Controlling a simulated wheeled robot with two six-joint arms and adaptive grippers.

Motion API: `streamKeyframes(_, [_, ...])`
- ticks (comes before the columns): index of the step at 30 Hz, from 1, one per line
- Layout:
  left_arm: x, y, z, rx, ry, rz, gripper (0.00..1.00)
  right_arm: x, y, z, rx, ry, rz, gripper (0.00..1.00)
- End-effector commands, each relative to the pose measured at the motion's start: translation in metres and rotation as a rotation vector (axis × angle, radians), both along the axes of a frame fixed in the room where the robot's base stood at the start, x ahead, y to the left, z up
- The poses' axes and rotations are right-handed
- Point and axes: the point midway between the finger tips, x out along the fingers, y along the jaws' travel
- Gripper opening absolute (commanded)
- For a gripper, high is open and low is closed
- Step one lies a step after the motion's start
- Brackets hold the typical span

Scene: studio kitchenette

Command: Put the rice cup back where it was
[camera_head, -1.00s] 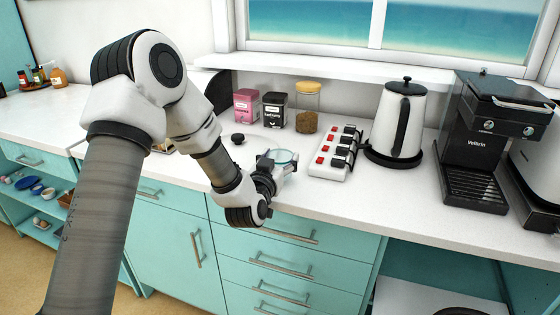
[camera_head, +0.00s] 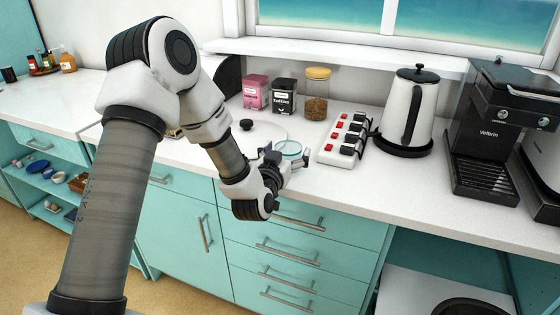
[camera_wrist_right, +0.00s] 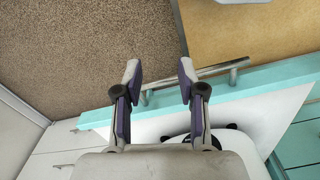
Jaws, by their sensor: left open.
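The rice cup (camera_head: 290,147) appears as a small clear cup with a pale teal rim on the white counter, near its front edge in the head view. My left gripper (camera_head: 284,159) is open at the cup's near side, with one finger to its left and one to its right. The fingers and wrist hide the cup's lower part, so I cannot tell whether they touch it. My right gripper (camera_wrist_right: 160,75) is open and empty in the right wrist view, in front of a drawer handle (camera_wrist_right: 195,80).
A clear round lid with a black knob (camera_head: 246,124) lies behind the left gripper. A pink box (camera_head: 255,93), a black box (camera_head: 284,97) and a jar (camera_head: 317,95) stand behind. A power strip (camera_head: 345,140), kettle (camera_head: 408,110) and coffee machine (camera_head: 490,130) stand to the right.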

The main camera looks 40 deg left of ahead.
Motion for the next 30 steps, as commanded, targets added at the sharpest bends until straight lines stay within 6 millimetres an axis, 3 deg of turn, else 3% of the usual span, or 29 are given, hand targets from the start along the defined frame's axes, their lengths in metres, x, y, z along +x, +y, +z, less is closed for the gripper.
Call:
streamKeyframes(9, [-0.083,-0.023,-0.001,-0.003,0.003,-0.002,0.94,-0.001,0.0,-0.01,0.0,0.001,0.0,0.4])
streamKeyframes(10, [-0.084,-0.023,0.009,0.0,0.007,0.0,0.94,-0.001,0.0,0.011,0.0,0.002,0.0,0.4])
streamKeyframes(12, [-0.091,-0.025,0.008,0.002,0.01,0.001,0.94,0.0,0.0,0.029,0.0,0.001,0.0,0.4])
streamKeyframes(15, [-0.099,-0.027,0.006,0.002,0.006,0.0,0.94,0.0,0.0,0.041,0.0,0.0,0.0,0.4])
streamKeyframes(20, [-0.106,-0.032,-0.007,-0.005,0.029,-0.01,0.94,0.0,0.0,0.046,0.0,0.001,0.0,0.4])
streamKeyframes(23, [-0.111,-0.048,-0.055,-0.033,0.184,-0.063,0.94,0.0,0.0,0.044,0.0,0.001,0.0,0.4])
streamKeyframes(26, [-0.138,-0.078,-0.141,-0.089,0.492,-0.14,0.94,0.0,0.0,0.044,0.0,0.001,0.0,0.4])
streamKeyframes(27, [-0.159,-0.09,-0.18,-0.115,0.643,-0.167,0.94,0.0,0.0,0.044,0.0,0.001,0.0,0.4])
streamKeyframes(29, [-0.2,-0.107,-0.231,-0.154,0.871,-0.196,0.94,0.0,0.0,0.044,0.0,0.001,0.0,0.4])
streamKeyframes(30, [-0.232,-0.116,-0.26,-0.177,1.018,-0.206,0.94,0.0,0.0,0.044,0.0,0.001,0.0,0.4])
